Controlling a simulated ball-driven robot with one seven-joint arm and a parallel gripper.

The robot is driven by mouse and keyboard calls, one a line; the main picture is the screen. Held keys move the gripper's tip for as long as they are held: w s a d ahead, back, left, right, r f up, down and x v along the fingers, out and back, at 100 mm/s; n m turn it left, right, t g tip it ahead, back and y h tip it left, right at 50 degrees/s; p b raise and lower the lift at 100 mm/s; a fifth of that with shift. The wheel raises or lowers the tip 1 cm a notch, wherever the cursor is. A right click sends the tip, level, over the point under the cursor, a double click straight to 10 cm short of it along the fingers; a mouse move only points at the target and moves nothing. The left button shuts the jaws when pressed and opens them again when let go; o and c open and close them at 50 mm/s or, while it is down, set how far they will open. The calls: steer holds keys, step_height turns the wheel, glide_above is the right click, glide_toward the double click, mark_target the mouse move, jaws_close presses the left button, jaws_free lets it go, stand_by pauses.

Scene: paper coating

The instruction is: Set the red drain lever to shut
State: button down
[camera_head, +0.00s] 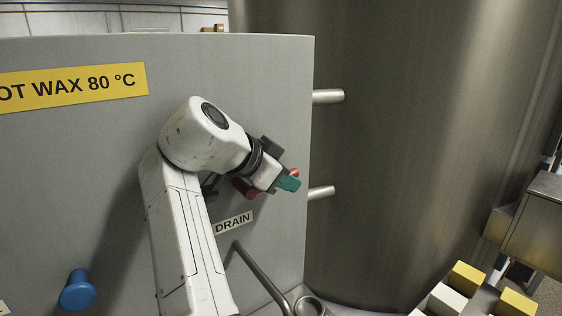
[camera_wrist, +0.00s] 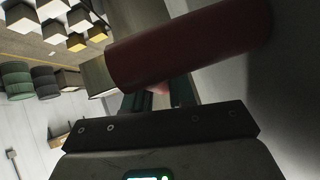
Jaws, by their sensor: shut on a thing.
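The red drain lever (camera_head: 243,188) is on the grey panel, just above the DRAIN label (camera_head: 233,223). Another bit of its red shows beside my fingertips, and most of the lever is hidden behind my gripper (camera_head: 286,180). My gripper has teal fingertips and is shut on the lever. In the wrist view a large dark red cylinder of the lever (camera_wrist: 190,45) crosses the top, in front of my fingers (camera_wrist: 158,95). A small lighter red part shows between them. The lever's exact angle is hard to tell.
A yellow hot wax sign (camera_head: 75,87) is on the panel (camera_head: 270,80). A blue knob (camera_head: 77,291) sticks out at lower left. A large metal tank (camera_head: 420,130) stands to the right, with two short pipes at the panel's edge. A bent pipe (camera_head: 262,277) runs below the label. Yellow and white blocks (camera_head: 467,277) lie at lower right.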

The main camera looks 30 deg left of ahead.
steer(key=shift+f+g+y+p, duration=0.3)
steer(key=shift+f+g+p, duration=0.15)
steer(key=shift+g, duration=0.15)
steer(key=c, duration=1.1)
jaws_free()
steer(key=shift+o, duration=0.2)
steer(key=b+v, duration=0.1)
steer(key=v, duration=0.9)
steer(key=shift+s+r+b, duration=0.25)
steer(key=shift+b, duration=0.1)
steer(key=shift+a, duration=0.1)
